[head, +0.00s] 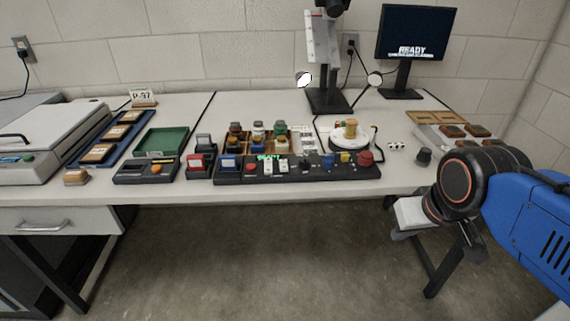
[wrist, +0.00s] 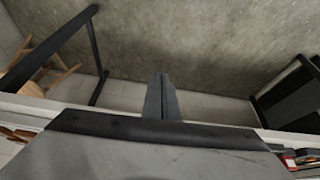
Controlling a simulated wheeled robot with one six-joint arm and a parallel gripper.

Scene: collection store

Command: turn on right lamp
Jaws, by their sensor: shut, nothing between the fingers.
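Two small round lamp heads flank the black stand at the back of the bench in the head view. The right lamp (head: 375,80) is a pale disc on a thin dark arm. The left lamp (head: 304,79) looks brighter white. I cannot tell surely whether the right one is lit. A black control panel (head: 230,180) with buttons, switches and knobs lies along the front edge. My gripper's fingers (wrist: 162,97) are together and empty in the wrist view, over floor. In the head view my wrist is at the right, beyond the bench front, far from the right lamp.
The black stand (head: 328,99) rises between the lamps, with a monitor (head: 416,34) at right. A white turntable (head: 349,138) and a dark knob (head: 424,156) stand before the right lamp. A wooden tray (head: 437,116) lies at right. Floor (head: 270,250) before the bench is clear.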

